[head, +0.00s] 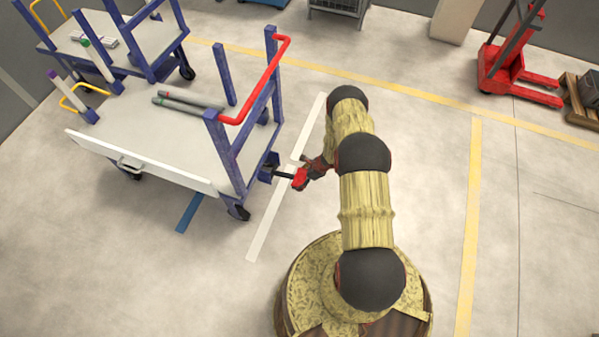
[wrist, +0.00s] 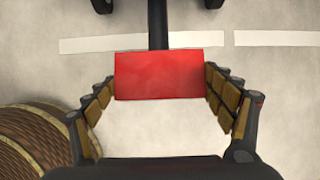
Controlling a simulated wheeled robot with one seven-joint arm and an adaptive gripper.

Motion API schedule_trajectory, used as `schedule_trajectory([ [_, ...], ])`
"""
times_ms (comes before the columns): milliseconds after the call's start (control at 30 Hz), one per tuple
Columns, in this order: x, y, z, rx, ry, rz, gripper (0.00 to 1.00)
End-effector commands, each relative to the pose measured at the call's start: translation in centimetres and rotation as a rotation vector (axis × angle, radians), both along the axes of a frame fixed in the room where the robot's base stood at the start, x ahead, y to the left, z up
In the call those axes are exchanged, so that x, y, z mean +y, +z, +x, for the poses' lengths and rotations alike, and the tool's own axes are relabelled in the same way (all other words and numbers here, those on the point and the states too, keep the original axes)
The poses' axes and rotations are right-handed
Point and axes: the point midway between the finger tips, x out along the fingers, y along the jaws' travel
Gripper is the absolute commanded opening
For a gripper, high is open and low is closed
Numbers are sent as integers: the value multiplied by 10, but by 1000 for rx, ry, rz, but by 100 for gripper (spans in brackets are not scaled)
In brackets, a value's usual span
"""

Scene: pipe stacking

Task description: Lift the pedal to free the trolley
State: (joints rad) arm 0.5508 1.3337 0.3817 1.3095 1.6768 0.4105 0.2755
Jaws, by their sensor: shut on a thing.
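The trolley (head: 165,143) has a pale flat deck, blue posts and a red push handle (head: 262,85). It stands on its wheels left of my arm. A pedal with a red pad sticks out on a dark bar from its near right end; the red pad (wrist: 160,75) fills the middle of the wrist view. My gripper (head: 300,178) is at the pedal, low beside the trolley. In the wrist view its two fingers stand on either side of the red pad and are shut on it. In the head view the contact is too small to make out.
Two grey pipes (head: 188,103) lie on the trolley deck. A second blue cart (head: 110,48) stands behind it. A red pallet jack (head: 511,65) stands at the far right. The floor right of my arm (head: 420,150) is clear.

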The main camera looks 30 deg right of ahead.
Motion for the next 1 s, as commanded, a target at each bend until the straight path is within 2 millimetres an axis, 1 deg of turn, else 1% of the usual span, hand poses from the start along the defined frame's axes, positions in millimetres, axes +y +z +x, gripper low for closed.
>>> schedule_trajectory([
  [33,3,11,0,28,5,-25,37],
  [133,4,22,0,44,2,-35,38],
  [400,13,49,12,40,2,-32,37],
  [633,19,61,19,40,1,-30,38],
  [1000,22,66,23,40,0,-30,37],
])
